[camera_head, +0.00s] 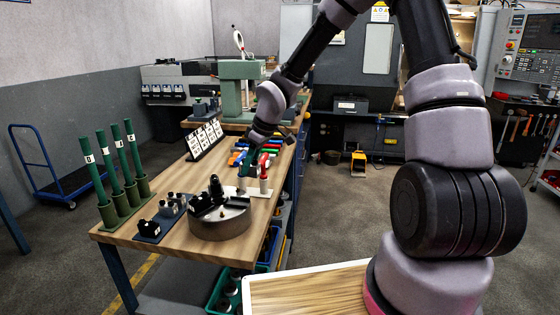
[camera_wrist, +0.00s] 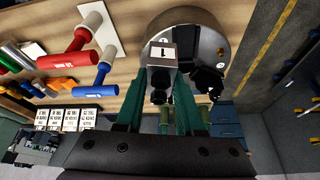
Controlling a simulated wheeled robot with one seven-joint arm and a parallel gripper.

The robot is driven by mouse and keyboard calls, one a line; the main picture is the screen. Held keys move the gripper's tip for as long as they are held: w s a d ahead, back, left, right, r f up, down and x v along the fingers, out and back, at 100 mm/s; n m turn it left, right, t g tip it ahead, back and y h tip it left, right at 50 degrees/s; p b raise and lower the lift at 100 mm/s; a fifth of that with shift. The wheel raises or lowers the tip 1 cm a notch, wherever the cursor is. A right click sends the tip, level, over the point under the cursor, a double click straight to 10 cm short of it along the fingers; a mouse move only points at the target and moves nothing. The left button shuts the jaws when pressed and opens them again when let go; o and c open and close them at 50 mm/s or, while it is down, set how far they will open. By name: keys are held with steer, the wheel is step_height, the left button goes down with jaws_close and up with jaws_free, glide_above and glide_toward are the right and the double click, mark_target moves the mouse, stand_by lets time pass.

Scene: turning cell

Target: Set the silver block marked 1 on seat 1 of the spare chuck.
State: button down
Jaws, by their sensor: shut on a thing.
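The silver block marked 1 (camera_wrist: 162,54) is between the green fingers of my gripper (camera_wrist: 160,78) in the wrist view. My gripper is shut on it, and its label shows. The spare chuck (camera_wrist: 196,30) is a round grey metal disc just beyond the block; I cannot tell if they touch. A black jaw block (camera_wrist: 207,80) shows on the chuck, beside the held block. In the head view the chuck (camera_head: 218,225) lies on the bench with black blocks on top. My gripper (camera_head: 246,176) is low by its far right side there. Seat 1 cannot be made out.
Green posts (camera_head: 118,172) with labels stand at the bench's left end. Red and blue handled tools (camera_wrist: 75,60) and a white plate (camera_wrist: 98,25) lie close by. A label stand (camera_head: 204,138) is farther back.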

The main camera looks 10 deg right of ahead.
steer(key=s+a+n, duration=0.2)
steer(key=s+a, duration=0.1)
steer(key=a, duration=0.1)
glide_above(234, 203)
steer(key=d, duration=0.1)
steer(key=shift+g, duration=0.4)
steer(key=shift+d+f, duration=0.15)
steer(key=shift+f, duration=3.2)
steer(key=shift+f, duration=0.7)
steer(key=shift+c, duration=2.2)
jaws_free()
steer(key=shift+s, duration=0.15)
steer(key=shift+s+f, duration=0.1)
steer(key=shift+s, duration=0.05)
steer(key=w+v, duration=0.1)
steer(key=v, duration=1)
steer(key=shift+s+d, duration=0.1)
steer(key=shift+d, duration=0.05)
